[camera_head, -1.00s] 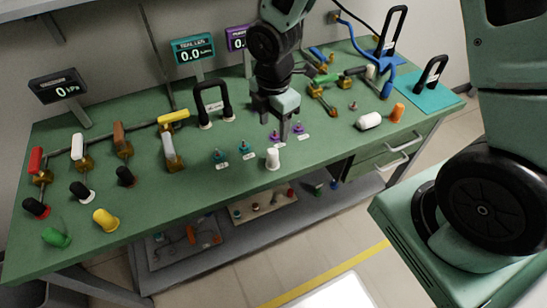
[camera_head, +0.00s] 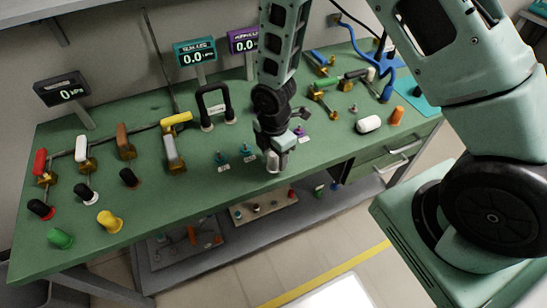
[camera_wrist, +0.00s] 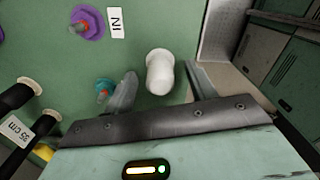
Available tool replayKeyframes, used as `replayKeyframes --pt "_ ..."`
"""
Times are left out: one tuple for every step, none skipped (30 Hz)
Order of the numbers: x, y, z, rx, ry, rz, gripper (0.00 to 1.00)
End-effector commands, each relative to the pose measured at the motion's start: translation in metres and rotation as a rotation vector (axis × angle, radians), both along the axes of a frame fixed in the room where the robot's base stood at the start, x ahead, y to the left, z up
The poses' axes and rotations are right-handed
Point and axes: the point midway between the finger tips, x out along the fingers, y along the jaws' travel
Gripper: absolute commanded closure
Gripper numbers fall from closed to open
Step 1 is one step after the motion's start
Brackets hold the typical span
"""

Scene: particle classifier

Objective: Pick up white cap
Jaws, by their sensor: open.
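A white cap (camera_head: 272,168) stands upright near the front edge of the green table, directly under my gripper (camera_head: 277,153), which partly hides it in the head view. In the wrist view, the white cap (camera_wrist: 159,72) appears between my two open fingertips (camera_wrist: 162,82), with a gap on each side. The gripper holds nothing.
Teal fittings (camera_head: 234,155) stand left of the gripper and purple ones (camera_head: 301,133) right behind it. Another white cap-like piece (camera_head: 368,124) lies to the right, beside an orange one (camera_head: 397,115). Coloured caps and valves fill the left side.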

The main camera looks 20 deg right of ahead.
Motion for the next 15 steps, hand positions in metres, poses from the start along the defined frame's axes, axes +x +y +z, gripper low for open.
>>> replayKeyframes --pt "0.0002 0.0000 -0.0002 0.000 0.000 0.000 0.44" --pt "0.0002 0.0000 -0.0002 0.000 -0.001 0.000 0.44" --pt "0.0002 0.0000 -0.0001 0.000 -0.001 0.000 0.44" --pt "0.0002 0.0000 -0.0001 0.000 0.000 0.000 0.44" --pt "0.0002 0.0000 -0.0001 0.000 0.000 0.000 0.44" --pt "0.0001 -0.0001 0.0000 0.000 0.000 0.000 0.55" --pt "0.0001 -0.0001 0.0000 0.000 0.000 0.000 0.64" --pt "0.0001 -0.0001 0.0000 0.000 0.000 0.000 0.72" --pt "0.0001 -0.0001 0.0001 0.000 0.000 0.000 0.83" --pt "0.0001 -0.0001 0.0001 0.000 0.000 0.000 0.90" --pt "0.0001 -0.0001 0.0001 0.000 0.000 -0.001 0.90" --pt "0.0000 -0.0001 0.0002 0.000 0.000 -0.001 0.90" --pt "0.0000 -0.0001 0.0002 0.000 0.000 -0.001 0.90" --pt "0.0000 -0.0001 0.0002 0.000 0.000 -0.001 0.90" --pt "0.0001 -0.0001 0.0002 0.000 0.000 0.000 0.90"
